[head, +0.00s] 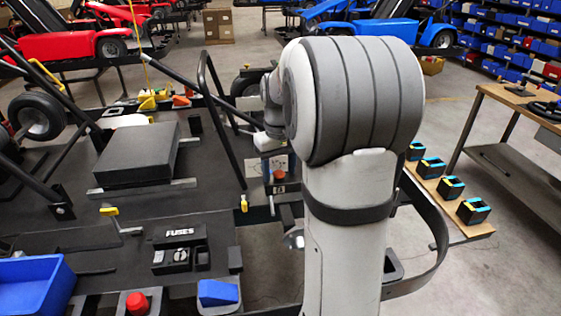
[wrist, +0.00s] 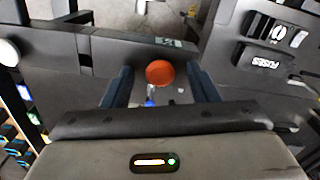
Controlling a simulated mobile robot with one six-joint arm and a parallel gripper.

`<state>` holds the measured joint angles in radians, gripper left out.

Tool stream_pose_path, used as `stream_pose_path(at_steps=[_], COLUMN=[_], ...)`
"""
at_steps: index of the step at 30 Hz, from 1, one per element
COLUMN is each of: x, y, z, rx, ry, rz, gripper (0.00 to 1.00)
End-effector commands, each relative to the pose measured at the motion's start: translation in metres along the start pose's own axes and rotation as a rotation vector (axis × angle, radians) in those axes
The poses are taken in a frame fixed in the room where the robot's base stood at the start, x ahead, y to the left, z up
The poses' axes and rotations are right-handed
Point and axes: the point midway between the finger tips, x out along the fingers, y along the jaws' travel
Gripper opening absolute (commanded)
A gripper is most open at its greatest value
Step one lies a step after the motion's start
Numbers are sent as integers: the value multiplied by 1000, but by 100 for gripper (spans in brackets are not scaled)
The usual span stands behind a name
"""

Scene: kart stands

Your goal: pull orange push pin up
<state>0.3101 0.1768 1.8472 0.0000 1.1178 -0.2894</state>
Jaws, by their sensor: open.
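The orange push pin (wrist: 160,73) shows in the wrist view as a round orange cap seen from above, near the edge of a dark panel. My gripper (wrist: 160,80) is open, with one dark finger on each side of the cap and a gap on both sides. The fingers do not appear to touch it. A small orange-red cap (head: 279,175) in the head view, just left of my arm, looks like the same pin. The pin's shaft is mostly hidden.
A fuse box (head: 180,236) sits on the dark kart floor (head: 120,220). A black block (head: 138,156), a blue bin (head: 35,285) and a red button (head: 137,303) are left of my arm. A workbench (head: 530,120) stands right. Black kart tubes (head: 222,120) rise near the pin.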

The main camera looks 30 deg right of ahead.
Motion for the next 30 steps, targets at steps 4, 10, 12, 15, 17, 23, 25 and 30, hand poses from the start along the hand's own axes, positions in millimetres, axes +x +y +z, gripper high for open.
stream_pose_path(at_steps=[4,10,12,15,17,23,25,30], x=[0,0,0,0,0,0,-1,-3], y=[0,0,0,-1,-1,-1,-1,-1], z=[0,0,0,0,0,0,0,0], rx=[0,-1,-1,-1,-1,-1,-2,-2], ry=[0,0,0,0,0,0,0,1], rz=[0,0,0,0,0,0,0,0], gripper=[54,38,32,24,19,6,6,6])
